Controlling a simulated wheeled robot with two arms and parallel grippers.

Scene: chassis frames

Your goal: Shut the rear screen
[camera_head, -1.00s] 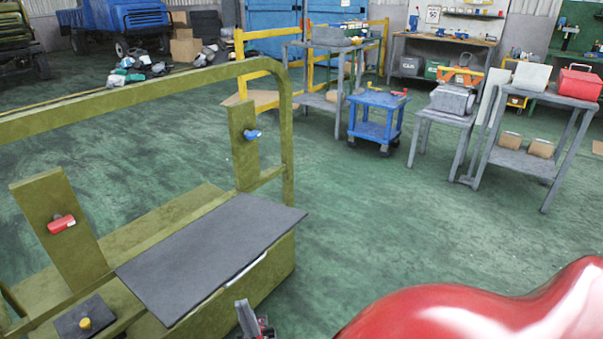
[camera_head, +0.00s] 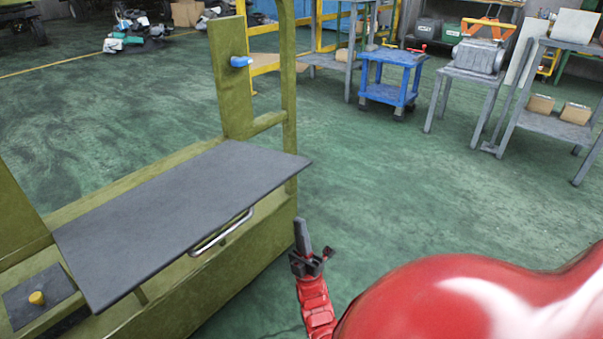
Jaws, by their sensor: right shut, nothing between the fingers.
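The rear screen appears to be the dark grey flat panel (camera_head: 180,215) on the olive chassis frame (camera_head: 240,262). It lies roughly level, its near edge out over the side of the frame. A silver bar handle (camera_head: 222,232) shows under its near right edge. My right gripper (camera_head: 302,228) is shut and empty, just right of the frame and apart from the panel and handle. My left gripper is not in view.
An olive upright with a blue knob (camera_head: 241,62) stands behind the panel. A plate with a yellow knob (camera_head: 37,298) is at lower left. A blue cart (camera_head: 392,80) and grey tables (camera_head: 478,78) stand at the back. Green floor right of the frame is clear.

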